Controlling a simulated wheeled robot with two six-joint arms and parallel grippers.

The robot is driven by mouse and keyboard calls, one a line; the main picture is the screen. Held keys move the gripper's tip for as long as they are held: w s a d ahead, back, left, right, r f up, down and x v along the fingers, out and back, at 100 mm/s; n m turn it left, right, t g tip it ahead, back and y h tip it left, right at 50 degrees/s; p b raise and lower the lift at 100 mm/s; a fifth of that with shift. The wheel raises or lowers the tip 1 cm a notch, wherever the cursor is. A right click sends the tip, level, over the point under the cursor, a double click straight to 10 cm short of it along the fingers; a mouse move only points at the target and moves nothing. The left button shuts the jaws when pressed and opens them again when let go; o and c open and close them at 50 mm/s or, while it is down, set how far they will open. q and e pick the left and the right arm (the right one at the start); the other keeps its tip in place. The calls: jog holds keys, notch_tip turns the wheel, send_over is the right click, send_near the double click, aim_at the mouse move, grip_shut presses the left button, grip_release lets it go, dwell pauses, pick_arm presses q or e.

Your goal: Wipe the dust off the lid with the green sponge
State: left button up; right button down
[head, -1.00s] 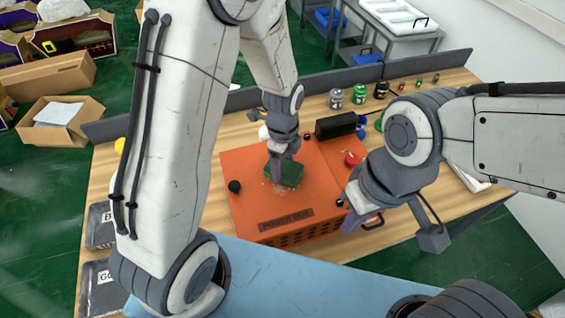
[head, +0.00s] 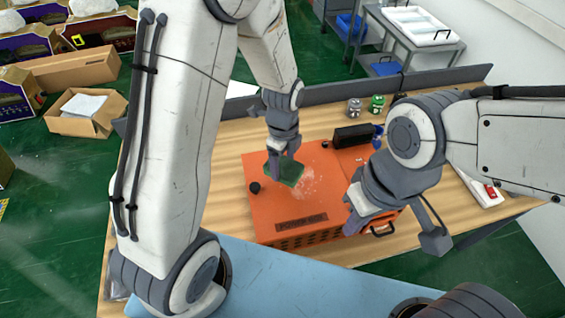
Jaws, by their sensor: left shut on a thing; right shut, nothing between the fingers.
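The orange box (head: 262,214) stands on the wooden table, its lid facing up with a dark label (head: 302,222) near the front edge. Pale dust (head: 312,180) lies on the lid, right of the sponge. My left gripper (head: 284,168) points down and is shut on the green sponge (head: 288,174), which is at the lid's surface; I cannot tell how firmly it touches. My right gripper (head: 352,212) is shut and empty, over the right part of the box and hiding some of it.
A black box (head: 352,136) sits at the back of the orange box. A grey jar (head: 354,108) and a green jar (head: 377,103) stand behind. A black knob (head: 254,187) rises at the lid's left. A white and red item (head: 485,190) lies on the right.

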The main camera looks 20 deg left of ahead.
aim_at(283, 165)
pick_arm(q)
jog(key=shift+d+r+p, duration=0.15)
jog(key=shift+r+p, duration=1.05)
jog(key=shift+r, duration=0.5)
jog(key=shift+f, duration=0.1)
